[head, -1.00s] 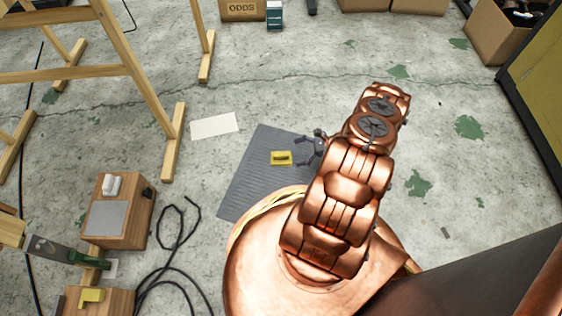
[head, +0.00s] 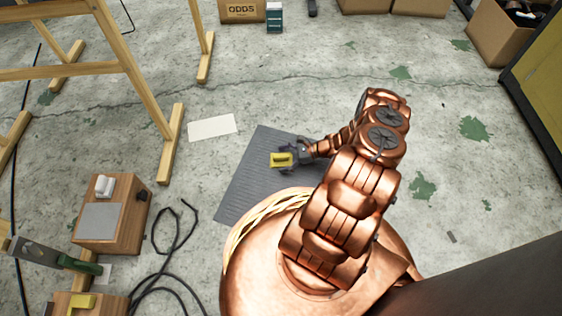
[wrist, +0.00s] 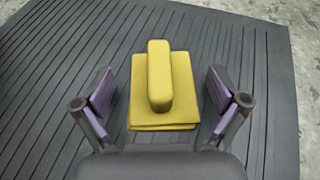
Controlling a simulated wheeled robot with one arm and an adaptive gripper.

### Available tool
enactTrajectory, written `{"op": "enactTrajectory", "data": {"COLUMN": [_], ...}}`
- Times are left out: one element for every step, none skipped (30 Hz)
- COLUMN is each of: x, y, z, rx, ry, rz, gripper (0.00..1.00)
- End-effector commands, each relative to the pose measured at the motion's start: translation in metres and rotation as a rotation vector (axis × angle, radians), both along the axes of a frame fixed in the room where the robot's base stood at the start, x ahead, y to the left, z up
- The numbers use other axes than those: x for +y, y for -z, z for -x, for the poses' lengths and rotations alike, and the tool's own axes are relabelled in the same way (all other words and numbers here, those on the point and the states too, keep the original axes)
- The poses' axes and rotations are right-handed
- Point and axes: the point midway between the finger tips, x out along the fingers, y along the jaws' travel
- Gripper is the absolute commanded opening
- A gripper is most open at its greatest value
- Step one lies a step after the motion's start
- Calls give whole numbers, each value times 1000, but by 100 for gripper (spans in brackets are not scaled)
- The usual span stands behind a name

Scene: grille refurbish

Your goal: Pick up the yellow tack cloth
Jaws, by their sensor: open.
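The yellow tack cloth (wrist: 181,92) is a folded square pad with a raised bar along its top. It lies on the dark grey ribbed mat (wrist: 50,110), and the cloth also shows in the head view (head: 280,160). My gripper (wrist: 163,92) is open, with one purple-padded finger on each side of the cloth and a gap on both sides. In the head view my gripper (head: 285,157) reaches the cloth from the right. My arm hides the right part of the mat in the head view.
A white sheet (head: 212,127) lies on the floor behind the mat. Wooden trestle legs (head: 172,140), a wooden box (head: 125,215) and a black cable (head: 170,235) are at the left. Cardboard boxes (head: 500,35) stand at the back.

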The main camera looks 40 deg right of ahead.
Motion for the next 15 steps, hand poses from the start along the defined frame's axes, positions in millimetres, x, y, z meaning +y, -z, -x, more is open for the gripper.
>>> {"op": "enactTrajectory", "data": {"x": [2, 3, 4, 4, 4, 4, 4, 4, 4, 4, 4, 4, 4, 4, 4], "y": [2, 2, 2, 2, 2, 2, 2, 2, 1, 1, 1, 1, 1, 1, 1], "z": [-1, -2, -3, -3, -3, -3, -3, -3, -3, -3, -3, -3, -3, -3, -3], "rx": [0, 0, 0, 0, 0, 0, 0, 0, 0, 0, 0, 0, 0, 0, 0], "ry": [-1, -1, -1, 0, 0, 0, 0, 0, 0, 0, 0, 0, 0, 0, 0], "rz": [0, 0, 0, 0, 0, 0, 0, 0, 0, 0, 0, 0, 0, 0, 0], "gripper": [97, 97, 97, 97, 97, 97, 97, 97, 97, 97, 96, 92, 89, 85, 81]}}
